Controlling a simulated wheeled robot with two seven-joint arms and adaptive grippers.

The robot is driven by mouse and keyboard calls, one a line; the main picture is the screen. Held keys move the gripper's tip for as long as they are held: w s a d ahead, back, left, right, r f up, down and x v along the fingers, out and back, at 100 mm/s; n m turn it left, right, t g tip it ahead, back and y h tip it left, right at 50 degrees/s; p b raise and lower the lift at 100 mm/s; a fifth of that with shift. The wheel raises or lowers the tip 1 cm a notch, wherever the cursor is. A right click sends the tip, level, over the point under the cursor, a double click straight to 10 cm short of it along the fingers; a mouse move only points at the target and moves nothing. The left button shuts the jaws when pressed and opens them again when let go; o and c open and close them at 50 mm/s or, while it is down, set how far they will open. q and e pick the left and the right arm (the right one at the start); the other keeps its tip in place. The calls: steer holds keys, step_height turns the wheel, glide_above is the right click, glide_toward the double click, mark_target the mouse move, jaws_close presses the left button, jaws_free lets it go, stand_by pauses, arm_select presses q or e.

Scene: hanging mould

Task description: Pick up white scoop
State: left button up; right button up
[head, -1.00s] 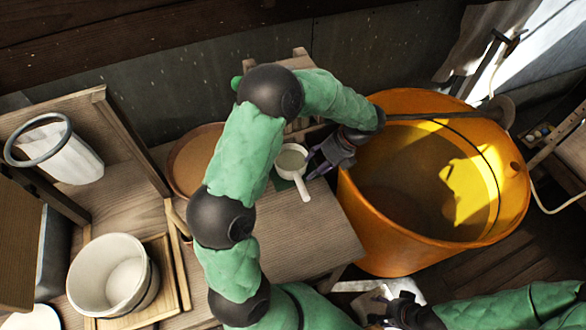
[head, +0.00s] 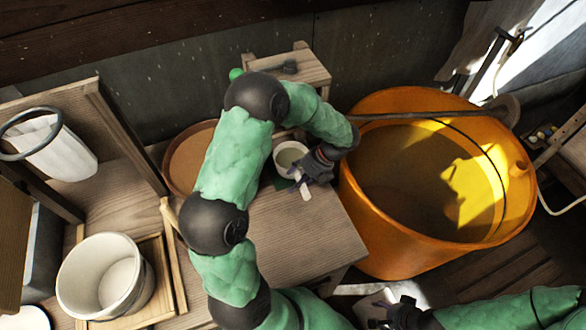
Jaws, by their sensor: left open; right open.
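The white scoop (head: 287,155) stands on the wooden table, with its round cup upright and its handle (head: 305,191) pointing toward the front. My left gripper (head: 305,174) is open at the scoop's handle, just right of the cup, and covers part of the handle. I cannot tell whether the fingers touch it. My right gripper (head: 385,312) is open at the bottom edge, low beside the orange tub, near a white object (head: 372,304) that it partly covers.
A large orange tub (head: 375,235) stands right of the table (head: 300,240), with a long-handled tool across its rim. A brown round tray (head: 183,165) lies behind my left arm. A white bucket (head: 75,290) stands at the left. The table's front is clear.

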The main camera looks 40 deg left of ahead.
arm_select(q)
steer(key=shift+r, duration=0.1)
jaws_close()
